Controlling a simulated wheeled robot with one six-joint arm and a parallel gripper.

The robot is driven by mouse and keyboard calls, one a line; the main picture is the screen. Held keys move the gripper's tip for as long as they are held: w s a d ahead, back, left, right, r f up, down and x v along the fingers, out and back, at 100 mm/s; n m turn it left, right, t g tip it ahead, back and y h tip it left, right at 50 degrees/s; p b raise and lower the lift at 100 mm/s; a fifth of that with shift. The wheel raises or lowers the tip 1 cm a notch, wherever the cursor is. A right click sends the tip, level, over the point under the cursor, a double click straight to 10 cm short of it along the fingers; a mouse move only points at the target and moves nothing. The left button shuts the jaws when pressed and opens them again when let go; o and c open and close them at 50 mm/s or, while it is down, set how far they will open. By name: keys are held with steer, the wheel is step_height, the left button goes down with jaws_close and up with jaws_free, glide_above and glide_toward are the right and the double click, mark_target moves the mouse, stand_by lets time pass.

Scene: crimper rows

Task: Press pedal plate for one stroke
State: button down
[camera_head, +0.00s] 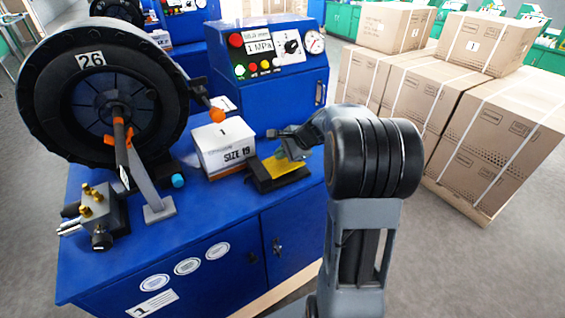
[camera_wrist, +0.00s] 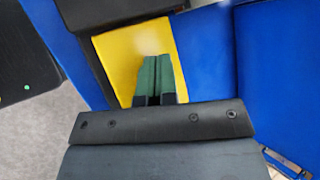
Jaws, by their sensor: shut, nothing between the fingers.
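The pedal plate (camera_head: 283,166) is yellow and sits in a black base on the blue bench top, right of the white SIZE 19 box. In the wrist view the yellow plate (camera_wrist: 125,50) lies behind my fingertips. My gripper (camera_head: 290,152) is over the plate, with its fingers pointing down at it. In the wrist view my gripper (camera_wrist: 158,60) has its two green fingertips side by side, shut and empty. The fingertips overlap the plate; I cannot tell whether they touch it. My gripper and wrist hide part of the plate in the head view.
The SIZE 19 box (camera_head: 223,148) stands just left of the pedal. A large black crimper wheel (camera_head: 60,95) marked 26 stands at the left. A blue control cabinet (camera_head: 270,95) is behind. Strapped cartons (camera_head: 480,110) stand on a pallet at the right.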

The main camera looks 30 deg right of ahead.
mark_target(280, 164)
steer(key=shift+f, duration=0.1)
steer(key=shift+d+f+b, duration=0.1)
steer(key=shift+f+b, duration=0.25)
steer(key=shift+f+b, duration=0.6)
steer(key=shift+f, duration=0.25)
stand_by(1.0)
steer(key=shift+r, duration=0.1)
stand_by(0.4)
steer(key=shift+r+p, duration=1)
steer(key=shift+r, duration=0.2)
steer(key=r+p, duration=0.2)
steer(key=r, duration=0.1)
steer(key=r+p, duration=0.2)
steer(key=shift+a, duration=0.3)
stand_by(1.0)
